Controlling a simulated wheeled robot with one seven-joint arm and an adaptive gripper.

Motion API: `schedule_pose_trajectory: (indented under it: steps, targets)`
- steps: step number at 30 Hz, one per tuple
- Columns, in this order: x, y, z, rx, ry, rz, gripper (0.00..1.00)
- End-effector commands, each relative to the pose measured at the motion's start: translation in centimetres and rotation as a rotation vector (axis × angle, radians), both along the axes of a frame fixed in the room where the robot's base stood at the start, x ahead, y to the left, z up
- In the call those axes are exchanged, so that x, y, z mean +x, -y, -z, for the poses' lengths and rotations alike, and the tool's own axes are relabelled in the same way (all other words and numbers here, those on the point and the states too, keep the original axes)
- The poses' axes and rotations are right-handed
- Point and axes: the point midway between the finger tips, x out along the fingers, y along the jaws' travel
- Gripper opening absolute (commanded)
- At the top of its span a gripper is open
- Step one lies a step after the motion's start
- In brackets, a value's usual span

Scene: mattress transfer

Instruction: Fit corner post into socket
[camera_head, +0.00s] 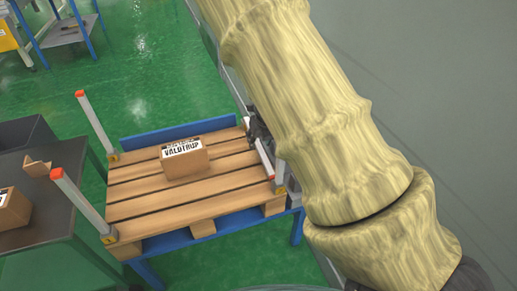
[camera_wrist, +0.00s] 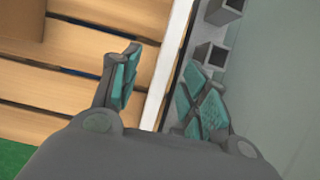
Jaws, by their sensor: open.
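Two upright pale posts with red tops, a rear one (camera_head: 93,122) and a front one (camera_head: 80,205), stand at the left corners of the wooden pallet (camera_head: 140,205). Yellow fittings sit at their feet. My gripper (camera_head: 262,140), mostly hidden by my arm, is low at the pallet's right edge. A pale bar with a red part (camera_head: 266,163) shows beside it; I cannot tell whether it is a post. In the wrist view my gripper (camera_wrist: 160,90) is open, its teal-padded fingers on either side of a white strip (camera_wrist: 167,72). Two grey square hollow tubes (camera_wrist: 211,55) lie beyond the right finger.
A cardboard box (camera_head: 185,160) labelled VALDTRUP stands on the pallet. The pallet rests on a blue frame (camera_head: 180,243). A dark table (camera_head: 40,235) with another box (camera_head: 12,210) is at left. A grey wall (camera_head: 440,90) is close on the right.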

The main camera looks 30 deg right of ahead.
Motion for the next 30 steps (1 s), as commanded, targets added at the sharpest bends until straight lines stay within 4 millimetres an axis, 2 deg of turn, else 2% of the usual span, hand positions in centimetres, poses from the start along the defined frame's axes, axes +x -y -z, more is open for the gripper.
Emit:
schedule_pose_trajectory:
  steps: [1, 10, 18, 27, 30]
  targets:
    - [0.2, 0.1, 0.7, 0.0, 0.0, 0.0, 0.45]
    - [0.9, 0.6, 2.4, 0.0, 0.0, 0.001, 0.45]
    - [2.1, 1.4, 5.6, 0.0, 0.001, 0.001, 0.45]
    - [2.3, 1.4, 6.0, 0.0, 0.0, -0.001, 0.45]
    - [2.3, 1.4, 6.0, 0.0, 0.0, -0.001, 0.26]
